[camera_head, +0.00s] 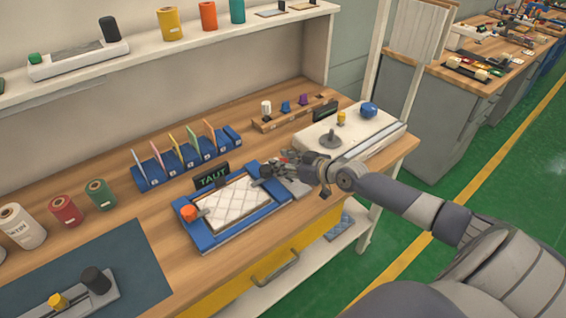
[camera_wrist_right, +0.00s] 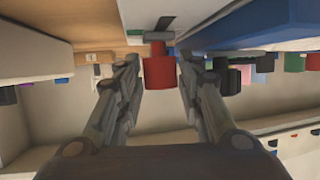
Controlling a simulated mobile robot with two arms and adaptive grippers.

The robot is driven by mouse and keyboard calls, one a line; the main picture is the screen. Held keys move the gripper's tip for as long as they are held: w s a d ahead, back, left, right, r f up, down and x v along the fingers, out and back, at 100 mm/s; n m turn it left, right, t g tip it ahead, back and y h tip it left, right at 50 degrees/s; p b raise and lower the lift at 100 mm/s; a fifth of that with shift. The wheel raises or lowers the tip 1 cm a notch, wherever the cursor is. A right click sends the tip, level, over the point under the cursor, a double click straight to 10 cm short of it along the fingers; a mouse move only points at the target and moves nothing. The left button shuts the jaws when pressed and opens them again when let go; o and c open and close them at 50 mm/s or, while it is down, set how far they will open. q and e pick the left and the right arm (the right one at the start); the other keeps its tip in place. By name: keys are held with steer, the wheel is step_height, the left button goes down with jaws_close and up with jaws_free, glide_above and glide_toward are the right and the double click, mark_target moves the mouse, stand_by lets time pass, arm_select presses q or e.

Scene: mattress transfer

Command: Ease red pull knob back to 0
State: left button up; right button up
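The red pull knob (camera_wrist_right: 159,73) hangs on a short stem between the fingertips of my right gripper (camera_wrist_right: 159,68) in the right wrist view. The fingers stand on either side of it, with narrow gaps showing, so the gripper looks open. In the head view my right gripper (camera_head: 284,168) is at the right end of the blue frame (camera_head: 243,231) and hides most of the knob; only a bit of red shows. A quilted white pad (camera_head: 238,203) lies in the frame. A small display (camera_head: 211,177) behind it reads "TAUT". No 0 mark is legible. My left gripper is not in view.
An orange knob (camera_head: 188,213) stands on the frame's left end. A blue rack (camera_head: 187,165) of cards is behind. A white unit (camera_head: 350,132) with a blue ball (camera_head: 369,110) stands right of the gripper.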

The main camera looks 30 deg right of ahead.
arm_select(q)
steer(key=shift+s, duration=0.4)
arm_select(e)
steer(key=shift+w+a, duration=0.1)
jaws_close()
steer(key=shift+w+f+b, duration=0.15)
steer(key=shift+w+b, duration=0.1)
steer(key=shift+b, duration=0.05)
steer(key=w+b, duration=0.3)
steer(key=w, duration=0.1)
steer(key=shift+w+a, duration=0.15)
steer(key=shift+w, duration=0.3)
steer(key=shift+r, duration=0.25)
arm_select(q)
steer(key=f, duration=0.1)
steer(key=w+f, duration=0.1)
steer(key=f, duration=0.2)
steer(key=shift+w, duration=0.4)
